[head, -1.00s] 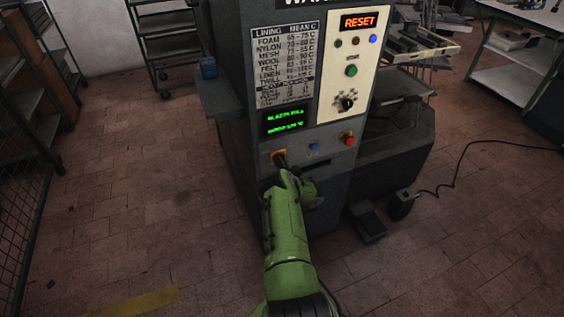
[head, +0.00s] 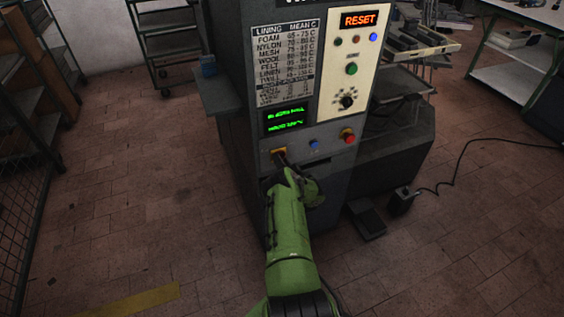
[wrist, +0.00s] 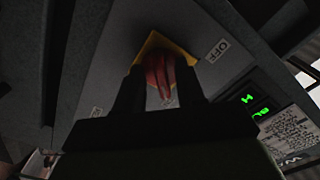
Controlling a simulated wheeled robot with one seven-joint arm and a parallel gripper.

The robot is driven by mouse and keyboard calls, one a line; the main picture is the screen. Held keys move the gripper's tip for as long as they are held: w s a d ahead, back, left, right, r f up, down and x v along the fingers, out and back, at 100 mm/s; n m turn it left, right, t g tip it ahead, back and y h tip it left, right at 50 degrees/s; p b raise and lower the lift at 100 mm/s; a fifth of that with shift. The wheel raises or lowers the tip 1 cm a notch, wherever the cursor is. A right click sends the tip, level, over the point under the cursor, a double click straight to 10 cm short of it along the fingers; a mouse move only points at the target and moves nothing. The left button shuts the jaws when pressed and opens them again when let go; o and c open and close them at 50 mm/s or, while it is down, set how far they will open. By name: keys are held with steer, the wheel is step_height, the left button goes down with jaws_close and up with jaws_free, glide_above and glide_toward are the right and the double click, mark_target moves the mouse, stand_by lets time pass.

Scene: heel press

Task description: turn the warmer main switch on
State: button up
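The warmer main switch is a red knob on a yellow plate, low on the machine's front panel. In the head view the yellow plate (head: 279,151) shows just beyond the end of my green arm. In the wrist view the red knob (wrist: 160,75) sits between my gripper's two dark fingers (wrist: 161,92), which look shut on its sides. The OFF label (wrist: 217,50) is to the upper right of the knob; a small label (wrist: 96,112) at lower left is too small to read. The fingertips hide part of the knob and plate.
The panel has a blue button (head: 314,144) and a red button (head: 347,135) to the switch's right. A lit green display (head: 286,119) is above the switch, and a RESET sign (head: 359,20) is lit. A foot pedal (head: 366,219) and a cable lie on the floor.

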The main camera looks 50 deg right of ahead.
steer(key=shift+r, duration=0.1)
steer(key=p+v, duration=0.9)
steer(key=v, duration=0.6)
steer(key=shift+s+a, duration=0.15)
steer(key=shift+s, duration=0.15)
